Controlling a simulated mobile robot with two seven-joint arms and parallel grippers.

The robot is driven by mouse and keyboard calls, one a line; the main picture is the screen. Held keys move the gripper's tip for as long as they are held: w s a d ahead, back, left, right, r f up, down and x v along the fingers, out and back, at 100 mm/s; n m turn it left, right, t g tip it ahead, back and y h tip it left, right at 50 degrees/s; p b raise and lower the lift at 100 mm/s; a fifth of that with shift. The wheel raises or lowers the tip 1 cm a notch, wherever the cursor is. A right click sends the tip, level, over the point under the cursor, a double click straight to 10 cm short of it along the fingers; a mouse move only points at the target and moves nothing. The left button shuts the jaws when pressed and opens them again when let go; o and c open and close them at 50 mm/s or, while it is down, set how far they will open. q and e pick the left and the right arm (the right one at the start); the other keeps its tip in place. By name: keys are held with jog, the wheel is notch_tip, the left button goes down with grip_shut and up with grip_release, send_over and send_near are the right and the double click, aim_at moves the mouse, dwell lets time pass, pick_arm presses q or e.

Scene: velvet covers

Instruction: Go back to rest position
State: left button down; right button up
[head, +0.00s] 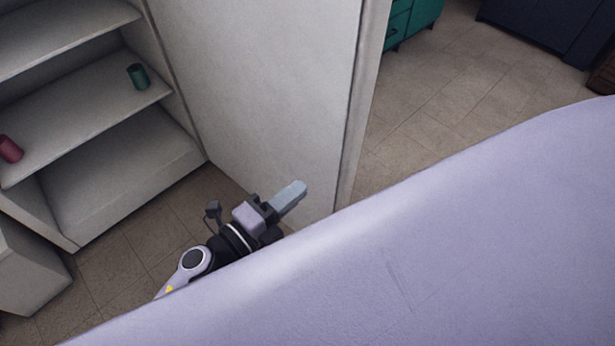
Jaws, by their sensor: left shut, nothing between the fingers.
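My left gripper (290,198) shows at the lower middle of the head view, with its fingers together and nothing between them. It points up and to the right, in front of the lower part of a white panel (265,85). I cannot tell whether it touches the panel. Part of my left arm is hidden behind the large pale lilac surface in the foreground. My right gripper is not in view.
White shelves (75,108) stand at left, holding a green can (138,76) and a red can (10,149). A teal cabinet (412,20) and a dark blue cabinet (545,22) stand at the back. Tiled floor (440,95) is clear at right, beyond the panel.

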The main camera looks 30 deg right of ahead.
pick_arm(q)
jog(key=v, duration=0.5)
jog(key=shift+s+a, duration=0.3)
jog(key=shift+a, duration=0.05)
jog(key=w+a+f+n+t+y, duration=0.1)
jog(key=w+a+n+t+y, duration=0.1)
jog(key=a+n+t+y, duration=0.45)
jog(key=w+a+f+n+t+y, duration=0.25)
jog(key=a+n, duration=0.55)
jog(key=n, duration=0.6)
jog(key=s+a+f+n+g+y, duration=0.4)
jog(key=s+a+f+n+y, duration=0.25)
jog(key=s+a+n, duration=0.55)
notch_tip(320, 180, up, 9)
jog(key=w+a+m+p, duration=0.1)
jog(key=a+m+p, duration=0.1)
jog(key=p, duration=1)
jog(key=shift+w+a+f, duration=0.15)
jog(key=shift+w+a, duration=0.1)
jog(key=shift+w, duration=0.15)
